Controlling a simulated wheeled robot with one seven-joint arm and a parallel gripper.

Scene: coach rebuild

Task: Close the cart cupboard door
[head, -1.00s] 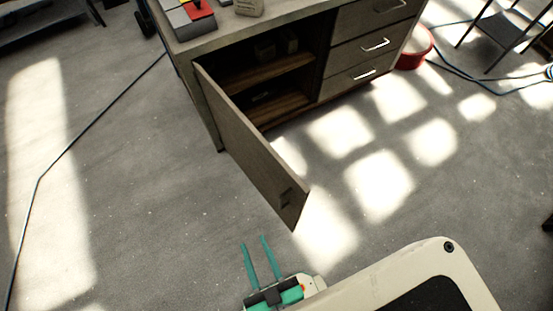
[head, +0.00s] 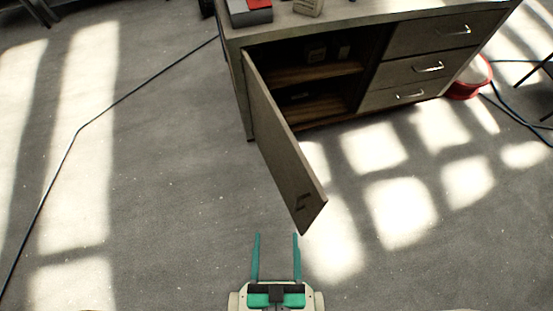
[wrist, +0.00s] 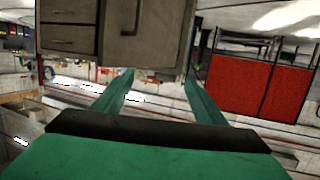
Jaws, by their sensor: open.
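The cart cupboard door (head: 280,140) stands swung wide open from its hinge at the cart's left side, its free end toward me. A small dark handle (head: 302,200) is near that free end. The cart (head: 400,60) shows its open compartment with wooden shelves. My gripper (head: 277,236) has its two teal fingers apart and empty, just below and slightly left of the door's free end in the head view. In the wrist view a wooden panel with a dark handle (wrist: 138,20) is ahead, beyond the open fingers (wrist: 155,85). I see no contact.
Drawers (head: 428,68) with pale handles fill the cart's right part. A red tub (head: 470,80) stands on the floor at its right. A dark cable (head: 120,95) crosses the floor at left.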

